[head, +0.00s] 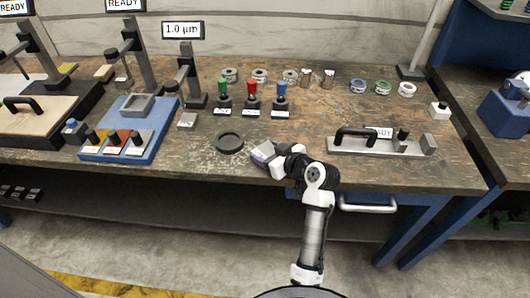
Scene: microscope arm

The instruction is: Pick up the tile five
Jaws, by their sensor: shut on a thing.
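My gripper (268,154) is low over the front part of the wooden bench, just right of a black ring. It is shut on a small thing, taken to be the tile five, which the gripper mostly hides. No number can be read on it from here. I cannot tell whether it touches the bench top or is held just above it.
A black ring (229,143) lies close left of my gripper. Red, green and blue-topped pegs (252,97) stand behind it. A grey plate with a black handle (355,137) lies to the right. A blue tray (130,128) is at left.

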